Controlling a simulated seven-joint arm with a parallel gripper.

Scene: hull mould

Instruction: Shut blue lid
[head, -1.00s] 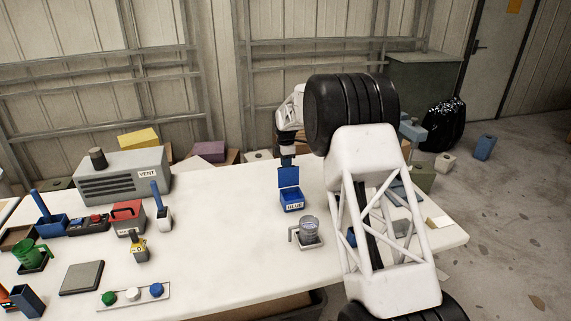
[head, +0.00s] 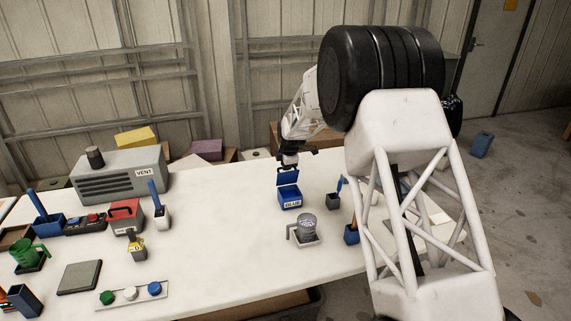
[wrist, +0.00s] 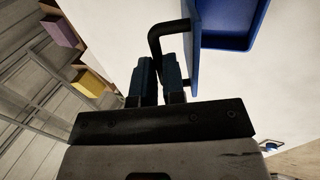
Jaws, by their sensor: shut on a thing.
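The blue box (head: 290,203), labelled BLUE, stands open on the white table in the head view. Its blue lid (head: 288,177) stands up at the back edge; the lid (wrist: 195,50) and part of the box's inside (wrist: 232,25) also show in the wrist view. My gripper (head: 288,168) is just behind and above the lid. In the wrist view my gripper's fingers (wrist: 160,75) are closed on the black lid handle (wrist: 155,45), which sticks out from the lid's outer side. The fingers hide part of the handle.
A glass mug (head: 306,228) on a coaster stands in front of the box. A small dark holder with a blue-handled tool (head: 334,201) stands to the right.

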